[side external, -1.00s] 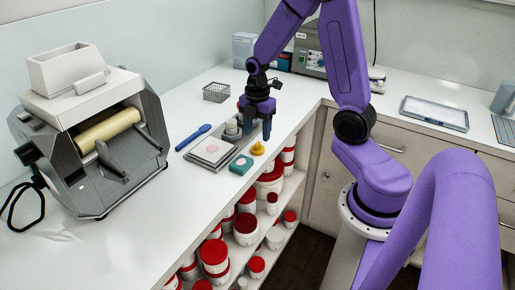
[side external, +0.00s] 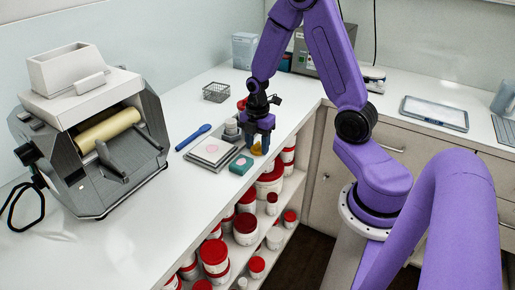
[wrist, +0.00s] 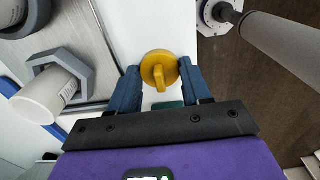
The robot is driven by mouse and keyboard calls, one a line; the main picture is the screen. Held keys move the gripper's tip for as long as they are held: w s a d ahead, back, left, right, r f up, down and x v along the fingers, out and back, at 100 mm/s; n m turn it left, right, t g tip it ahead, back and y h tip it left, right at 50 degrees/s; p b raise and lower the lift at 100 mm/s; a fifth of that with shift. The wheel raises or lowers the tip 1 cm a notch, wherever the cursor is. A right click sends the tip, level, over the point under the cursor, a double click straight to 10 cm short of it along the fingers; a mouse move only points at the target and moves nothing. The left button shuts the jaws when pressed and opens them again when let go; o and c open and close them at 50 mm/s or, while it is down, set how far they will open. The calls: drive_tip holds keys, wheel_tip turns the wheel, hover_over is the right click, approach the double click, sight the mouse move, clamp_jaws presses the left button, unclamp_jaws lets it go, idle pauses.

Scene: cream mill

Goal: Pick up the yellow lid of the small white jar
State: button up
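The yellow lid (wrist: 159,70) is round with a raised grip bar across its top. It lies on the white counter near the front edge, partly hidden by my gripper in the side external view (side external: 257,150). My gripper (wrist: 160,72) is open, with one blue fingertip on each side of the lid. The fingertips look very close to its rim; I cannot tell if they touch it. A white cylindrical container (wrist: 52,96), possibly the small white jar, stands in a grey hexagonal holder to the left in the wrist view.
A blue-handled tool (side external: 193,137) lies further left. Shelves with red-lidded tubs (side external: 246,226) are below the counter edge. A large roller mill (side external: 88,130) stands at left.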

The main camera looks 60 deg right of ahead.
drive_tip(key=shift+r, duration=0.1)
drive_tip(key=shift+r, duration=1.4)
drive_tip(key=shift+s+a+r, duration=2.05)
drive_tip(key=shift+s+r, duration=2.95)
drive_tip(key=shift+s, duration=1.55)
drive_tip(key=w+d+r+m, duration=0.1)
drive_tip(key=w+r+m, duration=0.1)
drive_tip(key=w, duration=1)
drive_tip(key=shift+w+d+f+m, duration=0.35)
drive_tip(key=shift+w+d+f, duration=0.7)
drive_tip(key=shift+w, duration=0.95)
drive_tip(key=shift+w+d+f+m, duration=0.3)
drive_tip(key=shift+w+d+f, duration=0.25)
drive_tip(key=shift+w+f, duration=1.2)
drive_tip(key=shift+w+d+f+m, duration=0.35)
drive_tip(key=shift+w+d+f, duration=0.55)
drive_tip(key=shift+w, duration=1.4)
drive_tip(key=shift+a+f, duration=0.1)
drive_tip(key=shift+f, duration=0.65)
